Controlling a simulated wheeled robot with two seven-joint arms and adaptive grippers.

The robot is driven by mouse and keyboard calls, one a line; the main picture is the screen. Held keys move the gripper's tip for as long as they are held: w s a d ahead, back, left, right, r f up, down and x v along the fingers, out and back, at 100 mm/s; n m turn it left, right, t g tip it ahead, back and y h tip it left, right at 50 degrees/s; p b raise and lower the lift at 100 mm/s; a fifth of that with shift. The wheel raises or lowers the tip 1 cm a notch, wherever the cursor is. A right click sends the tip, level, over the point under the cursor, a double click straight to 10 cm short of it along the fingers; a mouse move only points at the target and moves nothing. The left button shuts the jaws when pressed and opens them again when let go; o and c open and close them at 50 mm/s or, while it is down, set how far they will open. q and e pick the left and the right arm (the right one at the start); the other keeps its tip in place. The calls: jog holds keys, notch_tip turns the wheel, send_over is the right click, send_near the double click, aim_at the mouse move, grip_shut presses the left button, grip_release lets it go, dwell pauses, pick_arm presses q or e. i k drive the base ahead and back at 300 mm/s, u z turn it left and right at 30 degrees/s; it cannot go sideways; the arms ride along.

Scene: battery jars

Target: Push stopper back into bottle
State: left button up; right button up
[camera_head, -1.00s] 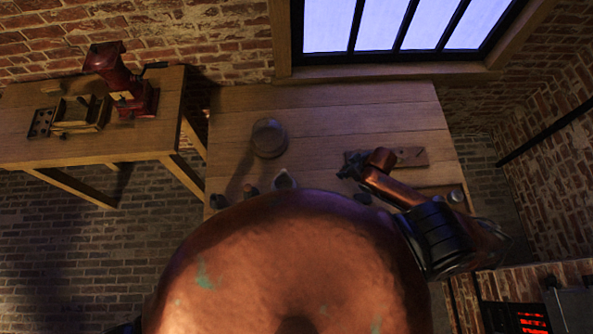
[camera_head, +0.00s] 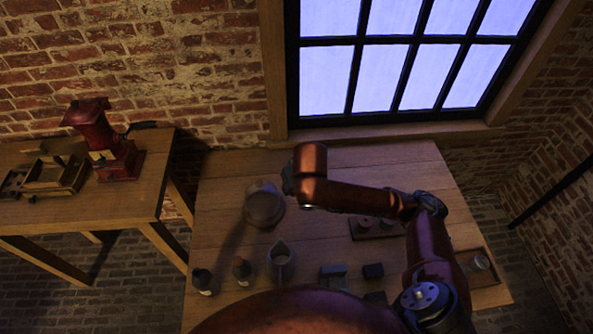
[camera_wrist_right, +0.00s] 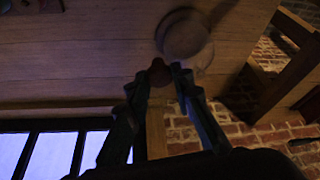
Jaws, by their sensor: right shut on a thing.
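My right gripper (camera_wrist_right: 160,80) is shut on a small reddish-brown thing (camera_wrist_right: 158,70), which looks like the stopper, in the right wrist view. In the head view my right arm reaches across the table, its wrist (camera_head: 292,180) just right of the large round jar (camera_head: 264,204); the fingers and stopper are hidden there. The jar also shows in the wrist view (camera_wrist_right: 185,36), beyond the fingertips. Two small dark bottles with pale labels, a left one (camera_head: 203,281) and a right one (camera_head: 242,271), stand at the table's front left. I cannot tell which is unstoppered. My left gripper is out of view.
A pale pitcher (camera_head: 281,260) stands right of the bottles. Small dark blocks (camera_head: 333,274) lie at the front middle. A wooden rack (camera_head: 377,229) and a tray with a small pot (camera_head: 480,263) are at the right. The back left of the table is clear.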

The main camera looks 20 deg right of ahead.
aim_at(203, 280)
jog(key=z, duration=0.65)
jog(key=k, duration=1.55)
jog(key=u, duration=0.65)
